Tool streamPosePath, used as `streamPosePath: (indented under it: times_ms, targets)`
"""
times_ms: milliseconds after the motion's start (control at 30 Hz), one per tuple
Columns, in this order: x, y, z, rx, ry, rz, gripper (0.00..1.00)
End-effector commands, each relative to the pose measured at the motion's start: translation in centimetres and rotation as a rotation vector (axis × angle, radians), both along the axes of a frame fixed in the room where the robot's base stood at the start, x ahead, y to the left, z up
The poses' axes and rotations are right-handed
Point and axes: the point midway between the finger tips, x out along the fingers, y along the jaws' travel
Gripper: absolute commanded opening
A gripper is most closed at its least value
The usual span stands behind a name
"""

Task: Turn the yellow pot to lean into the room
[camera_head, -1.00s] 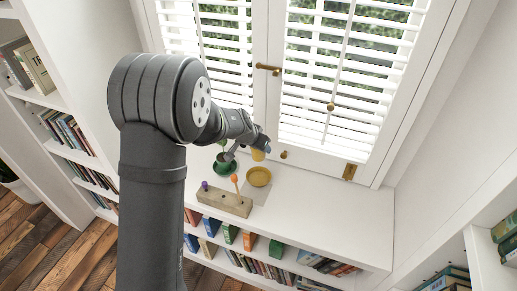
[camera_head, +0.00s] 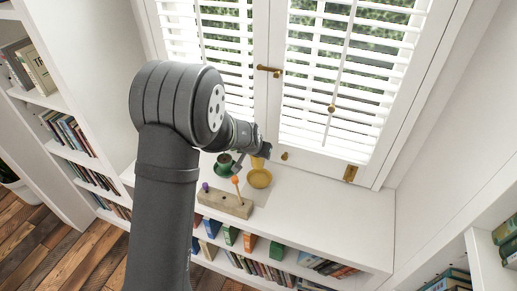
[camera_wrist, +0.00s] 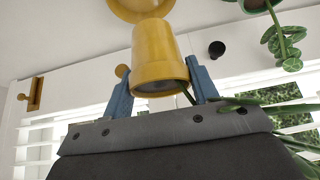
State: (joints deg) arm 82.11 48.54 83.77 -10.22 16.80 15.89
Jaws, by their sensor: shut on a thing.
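The yellow pot (camera_wrist: 160,50) is between the blue fingers of my gripper (camera_wrist: 160,66) in the wrist view, and the gripper is shut on it. A green stem comes out at its mouth and its leaves (camera_wrist: 265,106) reach to the right, in front of the shutters. The yellow saucer (camera_wrist: 140,8) shows beyond the pot. In the head view my gripper (camera_head: 262,152) is at the sill by the window, covering most of the yellow pot (camera_head: 257,162), and the yellow saucer (camera_head: 259,179) lies just in front. The plant is hidden there.
A green pot (camera_head: 224,160) on a green saucer stands close to the left. A wooden block (camera_head: 225,204) with purple and orange knobs lies in front. White shutters (camera_head: 350,90) with brass fittings rise behind. The sill (camera_head: 330,217) is clear to the right.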

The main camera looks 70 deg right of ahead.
Motion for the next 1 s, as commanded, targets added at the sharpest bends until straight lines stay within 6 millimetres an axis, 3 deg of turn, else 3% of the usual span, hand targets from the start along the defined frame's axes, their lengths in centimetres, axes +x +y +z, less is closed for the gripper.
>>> streamPosePath:
  times_ms: [400,1000]
  targets:
    - [-0.3,0.0,-4.2,-0.018,0.000,0.116,0.18]
    - [-0.5,0.1,-6.5,-0.026,0.007,0.138,0.18]
